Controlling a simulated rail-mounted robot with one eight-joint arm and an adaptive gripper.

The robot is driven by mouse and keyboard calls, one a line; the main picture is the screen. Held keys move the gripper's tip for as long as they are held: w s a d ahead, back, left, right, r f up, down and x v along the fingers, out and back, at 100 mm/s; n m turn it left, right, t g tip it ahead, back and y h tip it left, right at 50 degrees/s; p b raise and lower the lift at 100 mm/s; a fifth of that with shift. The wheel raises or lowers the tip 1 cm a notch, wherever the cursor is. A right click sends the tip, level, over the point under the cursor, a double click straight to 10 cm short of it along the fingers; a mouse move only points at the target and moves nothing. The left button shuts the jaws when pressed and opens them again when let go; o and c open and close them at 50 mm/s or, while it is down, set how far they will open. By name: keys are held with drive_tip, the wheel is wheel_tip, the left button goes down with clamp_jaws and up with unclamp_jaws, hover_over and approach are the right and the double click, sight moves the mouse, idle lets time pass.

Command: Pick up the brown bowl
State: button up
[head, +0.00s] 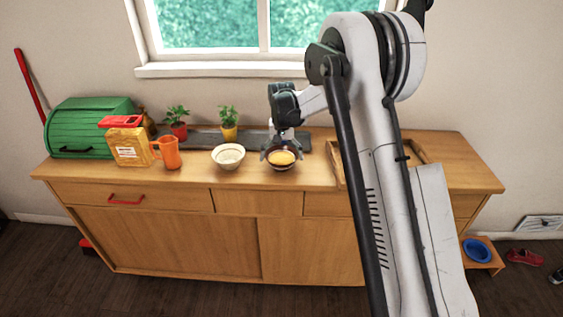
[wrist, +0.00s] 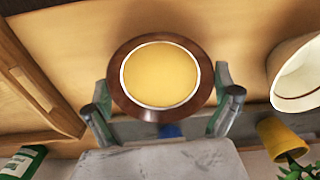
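The brown bowl (head: 282,168) stands upright on the wooden counter near its front edge, right of the white bowl (head: 228,157). A round yellow surface with a pale rim fills its inside. My gripper (head: 280,149) is directly over the brown bowl, pointing down. In the wrist view, the brown bowl (wrist: 160,115) sits between the two spread fingers of my gripper (wrist: 163,86), one finger at each side of its rim. The fingers are open; whether they touch the bowl is hard to tell. Part of the white bowl (wrist: 297,82) shows at the right there.
A wooden tray or recess (head: 338,166) lies close on the right. Two small potted plants (head: 178,124) (head: 229,124) stand behind. An orange jug (head: 167,153), a yellow container (head: 128,146) and a green bread box (head: 85,125) are at the left. The window is above.

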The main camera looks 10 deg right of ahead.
drive_tip(key=c, duration=0.7)
drive_tip(key=shift+c, duration=0.2)
